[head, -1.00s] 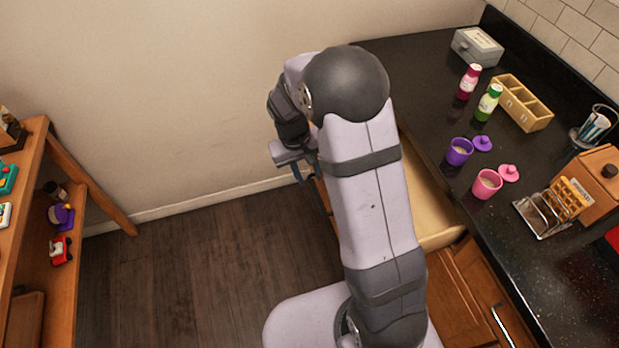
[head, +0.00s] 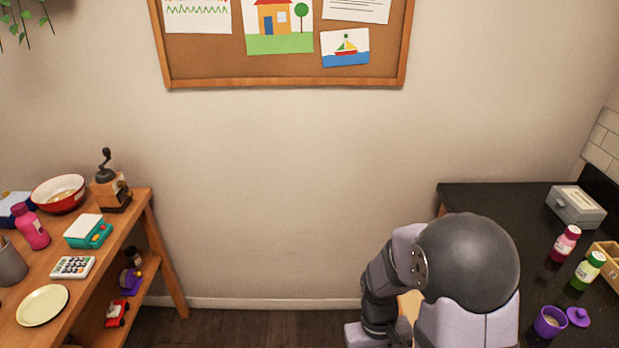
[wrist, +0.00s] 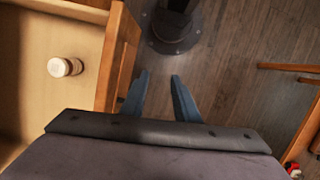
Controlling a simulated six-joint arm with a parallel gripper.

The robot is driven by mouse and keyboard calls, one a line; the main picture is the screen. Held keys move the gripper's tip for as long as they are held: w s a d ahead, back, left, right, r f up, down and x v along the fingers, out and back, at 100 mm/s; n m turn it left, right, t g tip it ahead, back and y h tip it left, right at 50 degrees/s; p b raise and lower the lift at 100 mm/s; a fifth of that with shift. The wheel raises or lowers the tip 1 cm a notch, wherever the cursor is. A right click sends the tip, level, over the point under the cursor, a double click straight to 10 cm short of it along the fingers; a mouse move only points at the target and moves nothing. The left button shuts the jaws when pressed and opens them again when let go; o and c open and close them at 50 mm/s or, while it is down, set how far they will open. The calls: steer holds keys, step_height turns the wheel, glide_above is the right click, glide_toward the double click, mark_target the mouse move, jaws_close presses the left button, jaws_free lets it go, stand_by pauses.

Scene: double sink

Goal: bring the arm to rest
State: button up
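My gripper (wrist: 158,95) shows in the wrist view with its two blue-grey fingers apart and nothing between them. It hangs over the dark wood floor, just right of an open drawer (wrist: 108,60). A small round pale jar or spice pot (wrist: 65,67) lies in that drawer, apart from the fingers. In the head view my arm stands at the lower right, folded, and the gripper's fingers are out of the picture or hidden.
The black counter (head: 470,197) at the right holds a grey box (head: 576,205), bottles and a purple cup (head: 549,321). A wooden shelf (head: 135,215) with several items stands at the left. The floor between is clear.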

steer(key=s+r+m+t, duration=0.1)
steer(key=s+r, duration=0.3)
steer(key=r, duration=0.4)
steer(key=shift+s+d+t+y, duration=0.15)
steer(key=shift+s+t+y, duration=0.2)
steer(key=shift+t, duration=0.45)
step_height(320, 180, down, 49)
steer(key=b, duration=4.9)
